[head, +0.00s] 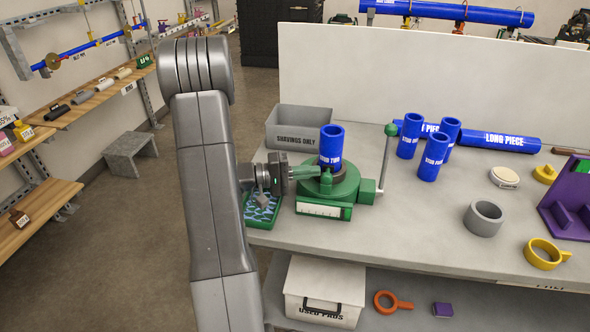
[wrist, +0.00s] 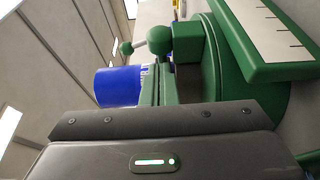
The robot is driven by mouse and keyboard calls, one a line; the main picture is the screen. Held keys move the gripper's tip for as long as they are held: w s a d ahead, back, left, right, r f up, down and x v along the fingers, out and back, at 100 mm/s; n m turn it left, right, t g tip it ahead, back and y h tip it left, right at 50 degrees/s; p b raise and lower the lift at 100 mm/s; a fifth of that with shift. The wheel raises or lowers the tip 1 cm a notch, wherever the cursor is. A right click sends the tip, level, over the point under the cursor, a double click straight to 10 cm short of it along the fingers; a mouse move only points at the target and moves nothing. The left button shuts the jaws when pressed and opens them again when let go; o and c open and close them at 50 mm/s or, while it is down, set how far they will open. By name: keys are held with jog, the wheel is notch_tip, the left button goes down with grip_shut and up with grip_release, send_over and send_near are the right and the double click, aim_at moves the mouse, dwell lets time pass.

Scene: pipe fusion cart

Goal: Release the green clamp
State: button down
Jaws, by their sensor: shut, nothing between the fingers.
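The green clamp (head: 345,190) stands on the bench near its left end. A blue stub marked STUB TWO (head: 332,142) stands upright in it; blue also shows in the wrist view (wrist: 117,87). A grey lever (head: 385,160) with a green ball knob (head: 391,130) rises at the clamp's right side. My gripper (head: 316,172) is at the clamp's left, its green fingers shut and empty, pointing right toward the clamp. In the wrist view the clamp's green body (wrist: 213,70) fills the upper right, beside the fingers (wrist: 158,75). Whether the fingertips touch the clamp I cannot tell.
A grey SHAVINGS ONLY bin (head: 299,128) stands behind the clamp. A green tray (head: 262,208) lies below my gripper. A grey ring (head: 484,219) and yellow ring (head: 545,253) lie farther right.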

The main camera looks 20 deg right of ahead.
jog(key=shift+s+d, duration=0.15)
jog(key=shift+d, duration=0.3)
jog(key=shift+s+a+f+b, duration=0.2)
jog(key=shift+s+a+b, duration=0.25)
jog(key=shift+b, duration=0.4)
jog(key=shift+s+a+b, duration=0.1)
jog(key=shift+s+b, duration=0.25)
jog(key=shift+s+a+r, duration=0.15)
jog(key=shift+s+a, duration=0.05)
jog(key=shift+s, duration=0.2)
